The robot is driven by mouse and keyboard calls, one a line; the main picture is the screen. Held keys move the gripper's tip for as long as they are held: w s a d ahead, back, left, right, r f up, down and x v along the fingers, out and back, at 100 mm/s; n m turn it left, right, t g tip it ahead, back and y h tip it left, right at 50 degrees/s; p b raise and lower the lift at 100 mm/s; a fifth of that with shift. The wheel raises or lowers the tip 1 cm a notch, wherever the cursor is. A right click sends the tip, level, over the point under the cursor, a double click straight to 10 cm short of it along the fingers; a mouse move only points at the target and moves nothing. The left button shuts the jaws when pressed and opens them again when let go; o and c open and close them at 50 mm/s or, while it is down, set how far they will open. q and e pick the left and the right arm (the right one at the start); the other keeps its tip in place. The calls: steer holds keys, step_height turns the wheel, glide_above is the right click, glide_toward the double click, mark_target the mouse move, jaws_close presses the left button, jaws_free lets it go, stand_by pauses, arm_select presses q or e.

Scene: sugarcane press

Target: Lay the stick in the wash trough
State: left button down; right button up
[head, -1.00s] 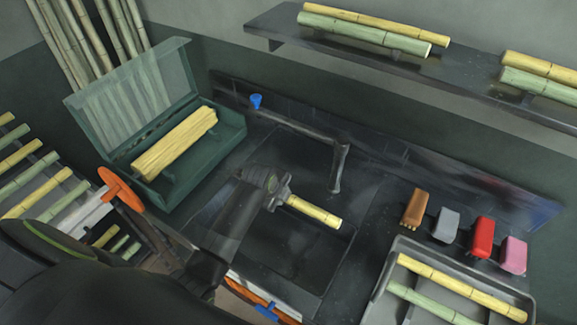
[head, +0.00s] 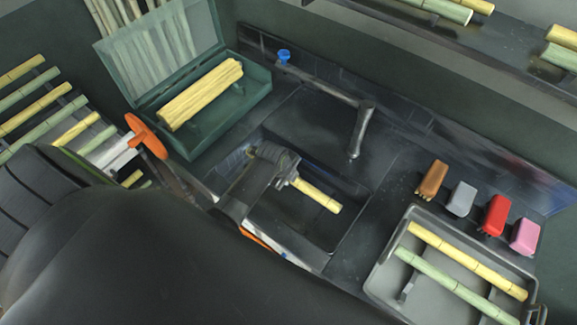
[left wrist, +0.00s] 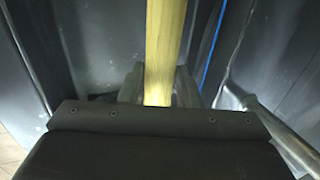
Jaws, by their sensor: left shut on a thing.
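A yellow cane stick (head: 318,196) is held in my left gripper (head: 290,180), which is shut on it. The stick points out to the right of the jaws, over and seemingly inside the dark wash trough (head: 349,227). Whether it touches the trough floor I cannot tell. In the left wrist view the stick (left wrist: 164,45) runs straight out from between the fingers (left wrist: 158,85), and its far end is out of frame. The gripper hides the stick's near end in the head view. My right gripper is not in view.
A tap (head: 362,130) arches behind the trough. A green open box (head: 250,90) with a yellow bundle stands at the left. Brushes, one of them red (head: 494,214), and a grey tray (head: 375,283) with sticks are at the right. A stick rack is far left.

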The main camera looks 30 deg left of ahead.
arm_select(q)
step_height(320, 180, down, 7)
steer(key=b, duration=0.6)
steer(key=shift+r, duration=0.15)
steer(key=shift+w+f+b, duration=0.1)
steer(key=shift+f+b, duration=0.9)
steer(key=shift+f, duration=0.55)
steer(key=shift+c, duration=2.1)
jaws_free()
steer(key=p+v, duration=0.7)
steer(key=p, duration=0.1)
steer(key=shift+p, duration=0.3)
